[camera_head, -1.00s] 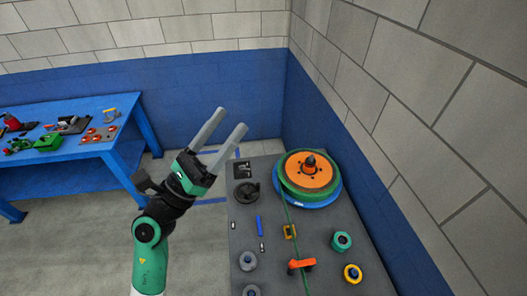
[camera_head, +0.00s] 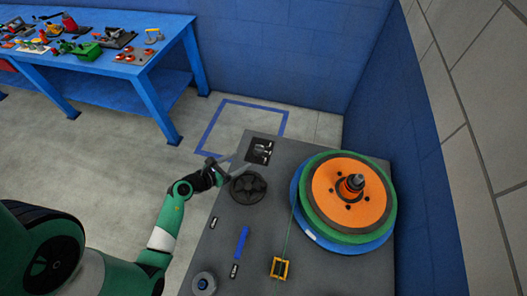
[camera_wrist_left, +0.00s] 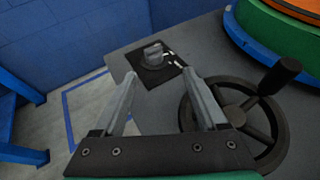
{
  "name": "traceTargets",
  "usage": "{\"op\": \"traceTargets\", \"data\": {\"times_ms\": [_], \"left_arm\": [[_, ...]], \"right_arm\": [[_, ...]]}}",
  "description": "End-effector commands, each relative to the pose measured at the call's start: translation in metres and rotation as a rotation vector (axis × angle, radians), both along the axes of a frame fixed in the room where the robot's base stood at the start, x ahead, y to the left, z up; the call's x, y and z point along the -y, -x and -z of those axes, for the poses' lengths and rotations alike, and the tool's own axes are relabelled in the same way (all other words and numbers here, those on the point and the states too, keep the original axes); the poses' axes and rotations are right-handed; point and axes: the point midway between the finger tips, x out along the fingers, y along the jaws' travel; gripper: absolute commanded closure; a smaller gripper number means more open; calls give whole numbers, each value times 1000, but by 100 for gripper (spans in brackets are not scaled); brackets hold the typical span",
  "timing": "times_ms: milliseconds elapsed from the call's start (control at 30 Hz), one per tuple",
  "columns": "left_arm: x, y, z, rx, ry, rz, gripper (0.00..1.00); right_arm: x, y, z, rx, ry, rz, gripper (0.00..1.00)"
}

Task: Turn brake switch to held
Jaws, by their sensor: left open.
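The brake switch appears to be the grey knob on a black square plate (camera_head: 260,151) at the far end of the grey panel (camera_head: 222,240). In the left wrist view the knob (camera_wrist_left: 153,54) stands up from its plate, with small white marks to its right. My left gripper (camera_head: 238,161) is open and empty, with its fingers pointing toward the switch. In the left wrist view the knob lies ahead of and between the fingertips (camera_wrist_left: 160,80), apart from them. The knob's exact setting is too small to read. My right gripper is not in view.
A black handwheel (camera_head: 248,187) with an upright handle (camera_wrist_left: 280,75) sits close to the gripper's right finger. A reel with an orange disc (camera_head: 335,203) stands to the right. A blue bar (camera_head: 242,243) and a yellow frame (camera_head: 279,268) are nearer. A blue workbench (camera_head: 150,66) stands apart.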

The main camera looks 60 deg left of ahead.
Motion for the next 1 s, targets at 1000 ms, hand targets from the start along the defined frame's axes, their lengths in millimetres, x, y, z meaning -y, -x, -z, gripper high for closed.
{"op": "traceTargets", "data": {"times_ms": [1000], "left_arm": [[-45,-95,51,3,-1,-26,25]], "right_arm": [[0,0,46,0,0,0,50]]}}
